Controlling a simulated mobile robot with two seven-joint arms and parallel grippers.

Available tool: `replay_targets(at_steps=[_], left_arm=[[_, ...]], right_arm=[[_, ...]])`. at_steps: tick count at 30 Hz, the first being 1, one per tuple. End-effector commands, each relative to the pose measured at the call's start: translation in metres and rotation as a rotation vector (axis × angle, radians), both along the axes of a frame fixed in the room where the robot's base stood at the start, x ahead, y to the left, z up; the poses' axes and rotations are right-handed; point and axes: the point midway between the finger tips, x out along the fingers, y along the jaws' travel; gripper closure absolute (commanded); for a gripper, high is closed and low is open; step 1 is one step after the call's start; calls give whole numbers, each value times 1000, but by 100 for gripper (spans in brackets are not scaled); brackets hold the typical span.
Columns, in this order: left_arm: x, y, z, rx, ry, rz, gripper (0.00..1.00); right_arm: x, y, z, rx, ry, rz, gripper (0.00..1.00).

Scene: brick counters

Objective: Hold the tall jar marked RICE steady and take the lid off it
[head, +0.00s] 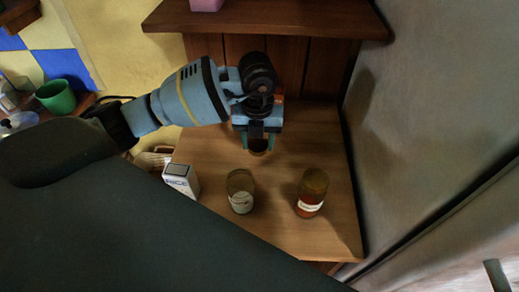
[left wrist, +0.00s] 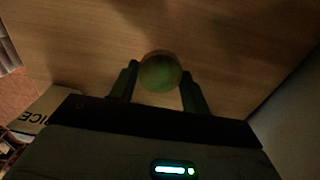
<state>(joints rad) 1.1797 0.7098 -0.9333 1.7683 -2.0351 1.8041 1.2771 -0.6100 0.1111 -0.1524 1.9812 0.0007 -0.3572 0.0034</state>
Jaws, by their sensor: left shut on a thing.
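A white boxy container (head: 181,180) marked RICE stands at the left front of the wooden counter; the lettering "ICE" also shows at the left of the left wrist view (left wrist: 40,112). I cannot make out a lid on it. My left gripper (head: 258,142) is at the back of the counter, right of the RICE container and apart from it. It is shut on a round-topped jar (left wrist: 160,72), greenish brown, its top between the two fingers. Most of this jar is hidden by the gripper in the head view, and any label is hidden. My right gripper is not in view.
Two labelled jars, one brownish (head: 240,192) and one red (head: 311,193), stand at the counter's front. A grey wall-like surface (head: 420,120) bounds the right. A green mug (head: 57,97) is far left.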

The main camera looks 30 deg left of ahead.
Motion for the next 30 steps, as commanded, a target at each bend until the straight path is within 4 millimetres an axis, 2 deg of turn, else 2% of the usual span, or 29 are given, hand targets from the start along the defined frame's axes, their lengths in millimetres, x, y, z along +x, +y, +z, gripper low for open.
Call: replay_targets(at_steps=[10, 16, 29, 30], left_arm=[[0, 0, -12, -1, 0, 0, 81], [-1, 0, -38, 0, 2, 0, 81], [3, -2, -45, 0, -1, 0, 81], [3, -2, -45, 0, -1, 0, 51]], right_arm=[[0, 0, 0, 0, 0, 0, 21], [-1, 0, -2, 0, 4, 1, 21], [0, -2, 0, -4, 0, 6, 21], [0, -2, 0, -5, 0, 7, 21]])
